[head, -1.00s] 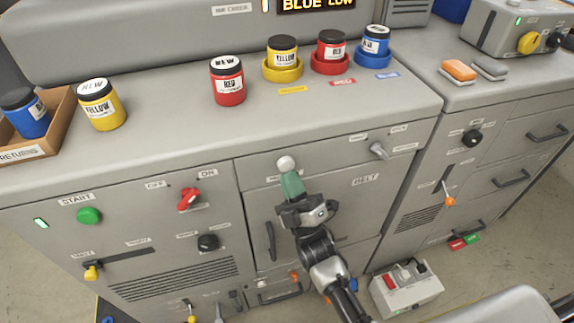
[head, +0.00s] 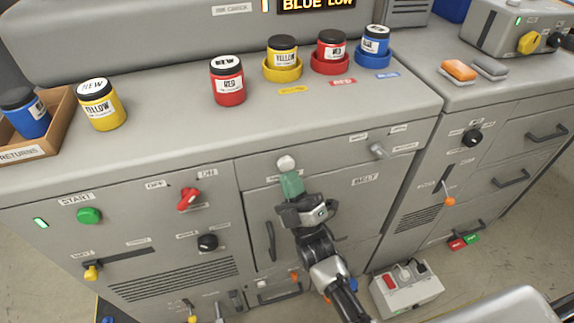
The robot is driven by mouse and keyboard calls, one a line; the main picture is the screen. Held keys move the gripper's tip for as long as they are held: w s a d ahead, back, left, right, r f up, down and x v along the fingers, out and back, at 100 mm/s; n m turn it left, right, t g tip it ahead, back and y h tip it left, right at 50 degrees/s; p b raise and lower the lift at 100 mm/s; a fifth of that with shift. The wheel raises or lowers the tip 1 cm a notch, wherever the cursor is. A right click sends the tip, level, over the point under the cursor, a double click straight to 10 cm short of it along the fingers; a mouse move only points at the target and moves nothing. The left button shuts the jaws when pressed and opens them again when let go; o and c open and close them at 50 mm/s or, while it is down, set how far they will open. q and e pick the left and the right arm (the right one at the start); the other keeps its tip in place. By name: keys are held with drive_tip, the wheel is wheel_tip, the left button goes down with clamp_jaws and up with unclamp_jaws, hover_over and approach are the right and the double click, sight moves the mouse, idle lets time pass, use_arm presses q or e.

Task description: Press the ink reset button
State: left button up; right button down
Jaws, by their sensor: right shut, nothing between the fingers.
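A round white button (head: 286,163) is on the machine's front panel, below the counter edge. My right gripper (head: 291,184) is shut, its green fingertips just below the white button, touching it or very near; I cannot tell which. A label beside the fingers is mostly hidden by them, so I cannot read it. A lit display (head: 316,4) at the top reads "BLUE LOW". My left gripper is not in view.
On the counter stand yellow, red and blue jars in coloured rings, a loose red jar (head: 227,81), a loose yellow jar (head: 101,104) and a returns box (head: 58,118). A green start button (head: 89,215), red switch (head: 189,199) and grey knob (head: 379,151) are on the front.

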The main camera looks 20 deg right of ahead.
drive_tip(key=shift+w, duration=0.15)
drive_tip(key=shift+w, duration=0.25)
drive_tip(key=shift+w+b, duration=0.45)
drive_tip(key=shift+w, duration=0.05)
idle(0.6)
drive_tip(key=shift+s, duration=0.1)
idle(0.3)
drive_tip(key=shift+s+p, duration=0.4)
drive_tip(key=shift+s, duration=0.45)
drive_tip(key=s+p, duration=0.1)
drive_tip(key=s, duration=0.4)
drive_tip(key=shift+d+p, duration=0.1)
drive_tip(key=shift+p, duration=0.25)
